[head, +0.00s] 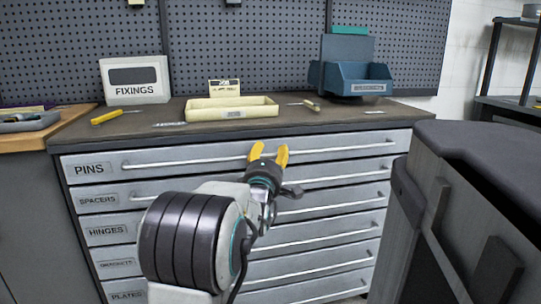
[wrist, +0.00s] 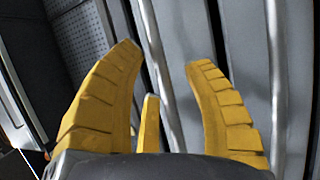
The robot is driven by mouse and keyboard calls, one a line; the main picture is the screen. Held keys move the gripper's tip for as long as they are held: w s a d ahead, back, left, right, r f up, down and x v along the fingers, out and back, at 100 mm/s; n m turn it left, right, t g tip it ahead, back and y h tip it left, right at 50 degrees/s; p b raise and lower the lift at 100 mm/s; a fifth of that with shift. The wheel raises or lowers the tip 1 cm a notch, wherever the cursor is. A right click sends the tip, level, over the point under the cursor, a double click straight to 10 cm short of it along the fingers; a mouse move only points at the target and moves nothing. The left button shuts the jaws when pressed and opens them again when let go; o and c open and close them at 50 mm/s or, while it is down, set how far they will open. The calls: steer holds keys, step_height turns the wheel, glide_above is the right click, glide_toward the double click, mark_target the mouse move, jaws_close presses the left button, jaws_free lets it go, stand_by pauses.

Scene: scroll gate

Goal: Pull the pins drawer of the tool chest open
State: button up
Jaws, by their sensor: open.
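The pins drawer (head: 220,170) is the top drawer of the grey tool chest, labelled PINS at its left end. It looks shut, with its front in line with the drawers below. Its long bar handle (head: 190,162) runs across the front. My gripper (head: 268,154) has yellow fingers and is at the handle's height, near its middle. In the wrist view the fingers (wrist: 165,70) are spread, with a light bar (wrist: 158,60) running between them. I cannot tell whether they touch it. The fingers hide part of the handle in the head view.
Lower drawers, labelled SPACERS, HINGES (head: 108,231) and others, have similar handles close below. The chest top holds a cream tray (head: 225,112), a FIXINGS box (head: 135,82) and a blue bin (head: 350,85). A dark grey bulky object (head: 470,200) stands at the right front.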

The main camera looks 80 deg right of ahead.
steer(key=shift+o, duration=0.3)
jaws_close()
stand_by(0.4)
